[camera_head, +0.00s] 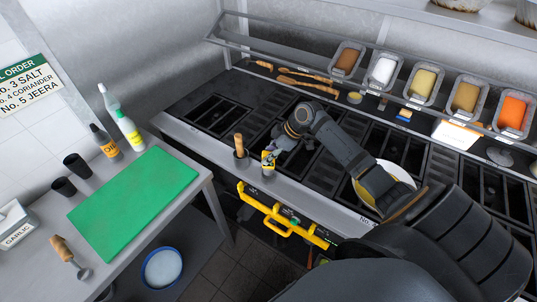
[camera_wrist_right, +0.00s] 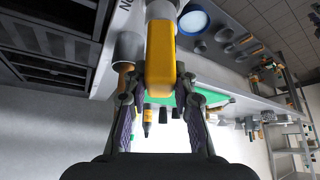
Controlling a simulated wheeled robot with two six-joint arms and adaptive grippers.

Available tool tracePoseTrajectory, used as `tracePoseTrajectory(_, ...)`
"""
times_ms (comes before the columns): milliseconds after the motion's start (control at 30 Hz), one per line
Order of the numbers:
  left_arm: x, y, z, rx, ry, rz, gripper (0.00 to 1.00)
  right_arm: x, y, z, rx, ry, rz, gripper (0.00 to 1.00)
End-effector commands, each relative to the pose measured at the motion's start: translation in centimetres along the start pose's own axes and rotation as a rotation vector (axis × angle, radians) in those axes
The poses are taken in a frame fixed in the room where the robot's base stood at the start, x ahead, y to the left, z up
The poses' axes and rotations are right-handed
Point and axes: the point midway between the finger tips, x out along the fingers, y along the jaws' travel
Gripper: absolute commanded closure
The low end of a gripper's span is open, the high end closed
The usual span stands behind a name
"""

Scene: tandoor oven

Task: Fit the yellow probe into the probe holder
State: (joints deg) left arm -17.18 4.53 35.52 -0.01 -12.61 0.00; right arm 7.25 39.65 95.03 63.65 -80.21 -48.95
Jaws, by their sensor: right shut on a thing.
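The yellow probe (camera_head: 269,156) is in my right gripper (camera_head: 274,150), above the stove's front ledge. In the right wrist view the probe's yellow body (camera_wrist_right: 160,62) lies between the two fingers of the right gripper (camera_wrist_right: 160,95), which is shut on it. The grey probe holder (camera_head: 268,172) stands on the ledge directly below the probe. In the wrist view a pale grey round end (camera_wrist_right: 160,10) meets the probe's far end. The probe's lower end is hidden, so I cannot tell how deep it sits. My left gripper is not in view.
A second grey cup (camera_head: 241,158) with a wooden-handled tool (camera_head: 239,143) stands just left of the holder. A yellow rail (camera_head: 275,214) runs along the stove front below. The green board (camera_head: 135,200) lies on the left table. Burners lie behind the ledge.

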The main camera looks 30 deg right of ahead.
Motion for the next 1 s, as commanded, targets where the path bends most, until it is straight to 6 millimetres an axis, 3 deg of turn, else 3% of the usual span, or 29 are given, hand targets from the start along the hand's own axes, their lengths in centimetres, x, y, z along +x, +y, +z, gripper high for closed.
tracePoseTrajectory(1000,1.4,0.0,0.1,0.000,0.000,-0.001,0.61,1.8,0.0,1.1,0.001,0.000,0.000,1.00)
